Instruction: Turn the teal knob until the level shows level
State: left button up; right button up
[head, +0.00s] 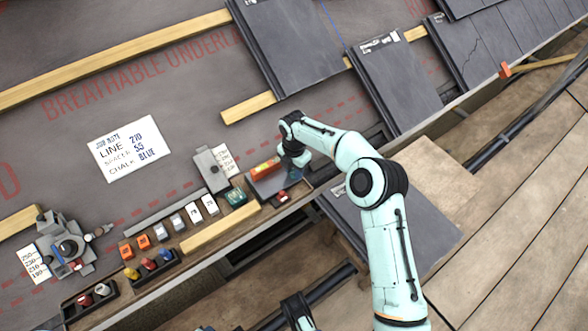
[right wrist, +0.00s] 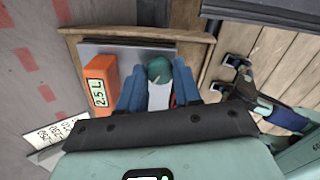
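The teal knob (right wrist: 158,70) shows in the right wrist view, on a grey plate (right wrist: 110,47) in a wooden-edged tray (right wrist: 204,52). My right gripper (right wrist: 159,80) has one blue finger on each side of the knob, and both seem to touch it. In the head view my right gripper (head: 291,172) is over the tray and hides the knob. The orange level (right wrist: 100,85) stands left of the knob, its display reading "2.5 L". It also shows in the head view (head: 265,168). Part of my left arm seems to show at the bottom of the head view; its finger opening is unclear.
A grey clamp-like tool (head: 212,170), several small blocks and a green item (head: 236,197) lie left of the tray. A white note (head: 130,147) lies on the underlay. Dark slates (head: 285,45) cover the upper right. Wooden planks (head: 520,230) lie at right.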

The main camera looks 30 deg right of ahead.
jog(key=shift+m, duration=0.4)
